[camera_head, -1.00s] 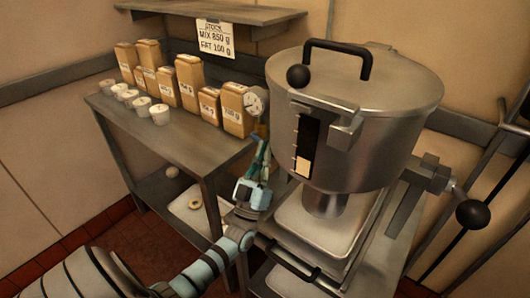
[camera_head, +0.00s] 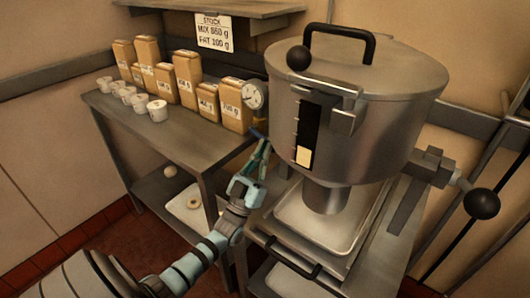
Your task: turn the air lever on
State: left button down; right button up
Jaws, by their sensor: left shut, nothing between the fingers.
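A small dark blue bar (camera_head: 257,133), which may be the air lever, shows just below the round pressure gauge (camera_head: 254,95) at the hopper's left side. It is small and partly hidden, so its on or off position cannot be told. My left gripper (camera_head: 263,147) points up just under this bar, with its teal fingers shut and empty. Whether the fingertips touch the bar cannot be told. The large steel hopper (camera_head: 390,125) stands to the right of my gripper. My right gripper is not in view.
A black ball-ended lever (camera_head: 482,205) sticks out right of the hopper. A steel tray (camera_head: 335,236) lies under its outlet. The left table (camera_head: 180,140) holds several paper bags and white cups. A stock sign (camera_head: 213,31) hangs from the shelf above.

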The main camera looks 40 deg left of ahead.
pick_arm(q)
jog(key=a+f+m+g+h+b, duration=0.2)
jog(key=f+m+g+h+b, duration=0.1)
jog(key=m+h, duration=0.4)
jog(key=a+f+m+g+h+b, duration=0.2)
jog(key=m+g+h+b, duration=0.3)
jog(key=m+h+b, duration=0.3)
jog(key=f+m, duration=0.1)
jog(key=m, duration=0.3)
jog(key=shift+a+f+m+g, duration=0.25)
jog(key=shift+m+g, duration=0.05)
jog(key=shift+m, duration=0.1)
